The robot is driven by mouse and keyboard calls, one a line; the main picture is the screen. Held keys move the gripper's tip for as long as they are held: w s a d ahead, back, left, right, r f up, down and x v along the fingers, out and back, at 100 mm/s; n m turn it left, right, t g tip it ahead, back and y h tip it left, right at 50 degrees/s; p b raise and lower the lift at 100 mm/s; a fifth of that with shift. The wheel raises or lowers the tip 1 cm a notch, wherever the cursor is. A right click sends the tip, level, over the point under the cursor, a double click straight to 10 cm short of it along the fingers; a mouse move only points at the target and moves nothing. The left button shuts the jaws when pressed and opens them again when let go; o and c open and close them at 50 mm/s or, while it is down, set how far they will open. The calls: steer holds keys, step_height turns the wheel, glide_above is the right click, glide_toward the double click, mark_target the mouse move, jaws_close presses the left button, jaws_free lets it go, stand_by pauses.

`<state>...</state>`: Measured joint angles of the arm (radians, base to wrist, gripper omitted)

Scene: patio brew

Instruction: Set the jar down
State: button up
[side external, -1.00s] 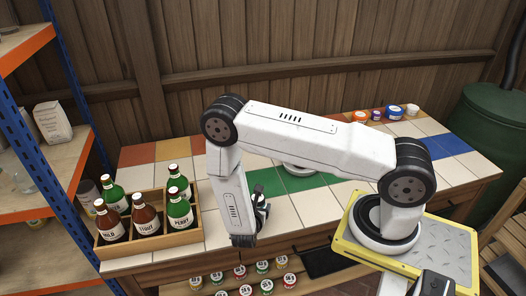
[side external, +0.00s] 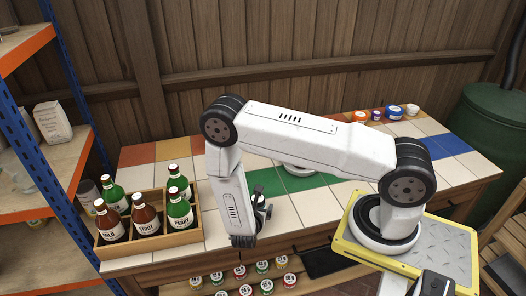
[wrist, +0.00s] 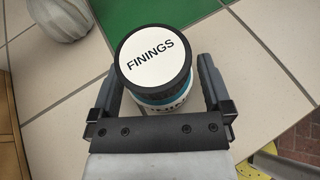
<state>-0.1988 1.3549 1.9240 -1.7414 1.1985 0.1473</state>
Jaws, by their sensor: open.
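The jar (wrist: 176,92) has a black-rimmed lid with a white top reading "FININGS" and a teal and white side. In the wrist view it stands between the two fingers of my gripper (wrist: 160,72), over pale tiles. The fingers are open, one on each side of the jar; whether either touches it is hard to tell. The jar looks upright, and its base is hidden by my gripper body. In the side view my gripper (side external: 262,206) is low over the tiled bench (side external: 291,214), and the jar cannot be made out.
A wooden crate (side external: 148,244) of several brown and green bottles stands left of my gripper. A pale rounded object (wrist: 62,17) lies beyond the jar at the left. Small colourful tubs (side external: 394,112) stand at the bench's back right. Tiles right of my gripper look clear.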

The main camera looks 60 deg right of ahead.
steer(key=shift+v, duration=5.9)
steer(key=shift+r, duration=0.15)
steer(key=shift+s+d+r+m+g, duration=0.15)
steer(key=shift+d+r+m+g, duration=0.1)
steer(key=shift+r+m+g, duration=0.3)
step_height(320, 180, up, 19)
steer(key=s+m+y, duration=0.2)
steer(key=m+y, duration=1.1)
steer(key=m, duration=0.7)
steer(key=shift+s, duration=0.15)
